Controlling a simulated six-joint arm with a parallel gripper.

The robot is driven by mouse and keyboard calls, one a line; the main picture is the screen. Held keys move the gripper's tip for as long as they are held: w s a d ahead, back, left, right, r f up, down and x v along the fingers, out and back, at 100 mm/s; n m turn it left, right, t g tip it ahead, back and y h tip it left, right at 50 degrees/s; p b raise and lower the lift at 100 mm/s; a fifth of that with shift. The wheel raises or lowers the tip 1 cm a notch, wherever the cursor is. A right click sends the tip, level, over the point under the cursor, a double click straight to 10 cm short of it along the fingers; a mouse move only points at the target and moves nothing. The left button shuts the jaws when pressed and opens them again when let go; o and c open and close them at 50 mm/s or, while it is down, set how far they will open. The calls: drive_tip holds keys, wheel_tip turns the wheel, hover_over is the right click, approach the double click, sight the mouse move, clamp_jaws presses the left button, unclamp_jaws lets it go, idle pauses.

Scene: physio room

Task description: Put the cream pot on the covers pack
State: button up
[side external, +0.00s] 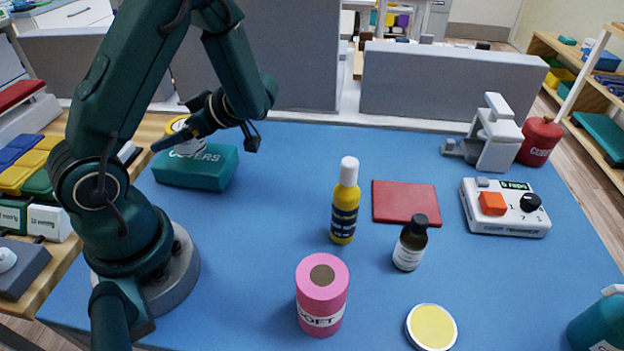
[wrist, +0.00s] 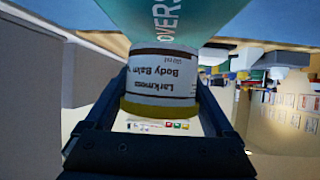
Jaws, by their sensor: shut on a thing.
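The cream pot (wrist: 160,82), a white jar with a dark-lettered Body Balm label and a yellow lid, is between the two fingers of my gripper (wrist: 162,98), which is shut on it. In the side view the pot (side external: 178,124) is upright over the back part of the teal covers pack (side external: 190,175), partly hidden by my gripper. The pack lies flat at the back left of the blue table top. In the wrist view the pot's base meets the pack with no clear gap, but I cannot tell if it bears on it.
A yellow bottle (side external: 344,205), brown bottle (side external: 410,245), pink roll (side external: 322,295) and yellow-topped round tin (side external: 431,327) stand mid-table and in front. A red pad (side external: 405,202), white device (side external: 505,208), grey clamp (side external: 490,137) and red container (side external: 539,142) are to the right.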

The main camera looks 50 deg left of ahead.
drive_tip(key=shift+f, duration=0.9)
drive_tip(key=o, duration=1.2)
drive_tip(key=shift+f, duration=0.15)
